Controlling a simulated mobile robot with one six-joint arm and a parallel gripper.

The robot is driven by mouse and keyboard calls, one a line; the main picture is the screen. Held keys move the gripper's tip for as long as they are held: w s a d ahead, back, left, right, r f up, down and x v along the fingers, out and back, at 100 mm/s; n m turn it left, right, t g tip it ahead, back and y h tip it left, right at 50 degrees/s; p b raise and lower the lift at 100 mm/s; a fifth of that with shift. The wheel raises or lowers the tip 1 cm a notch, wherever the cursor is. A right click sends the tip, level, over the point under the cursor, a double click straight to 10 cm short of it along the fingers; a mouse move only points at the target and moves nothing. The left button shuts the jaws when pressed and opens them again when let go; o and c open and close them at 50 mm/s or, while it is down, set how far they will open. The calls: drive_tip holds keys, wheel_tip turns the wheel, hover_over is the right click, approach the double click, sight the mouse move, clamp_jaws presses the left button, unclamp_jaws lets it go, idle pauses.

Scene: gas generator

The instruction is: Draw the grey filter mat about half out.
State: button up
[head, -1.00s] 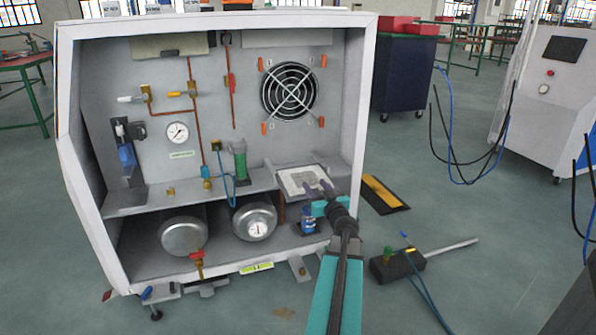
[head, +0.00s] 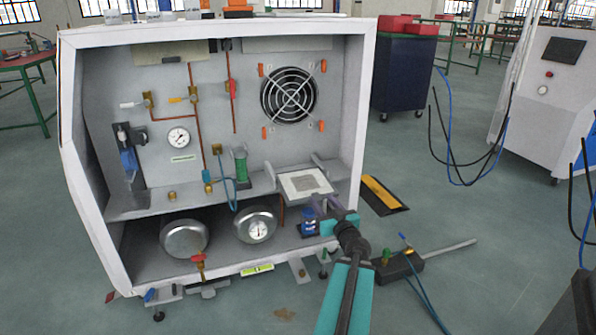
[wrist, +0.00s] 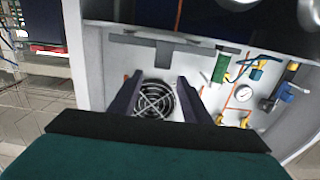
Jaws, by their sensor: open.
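The panel looks like the grey filter mat, but I cannot tell for sure. My gripper (head: 318,206) is just in front of and below the frame's near edge in the head view, apart from it as far as I can see. Its dark fingers are spread with nothing between them. In the wrist view my gripper (wrist: 157,95) is open, with the fan (wrist: 155,100) seen beyond it.
Two silver tanks (head: 186,238) sit under the shelf (head: 135,207). A green cylinder (head: 240,165) stands on it to the left. A dark box with a rod (head: 400,266) lies on the floor at right.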

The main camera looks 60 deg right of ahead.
drive_tip(key=shift+r+p+v, duration=0.2)
drive_tip(key=shift+p+v, duration=0.75)
drive_tip(key=shift+p, duration=1.35)
drive_tip(key=p+v, duration=0.2)
drive_tip(key=p, duration=0.2)
drive_tip(key=shift+s+a+f+p, duration=0.1)
drive_tip(key=shift+s+a+p, duration=0.1)
drive_tip(key=shift+p, duration=0.15)
drive_tip(key=shift+s, duration=0.1)
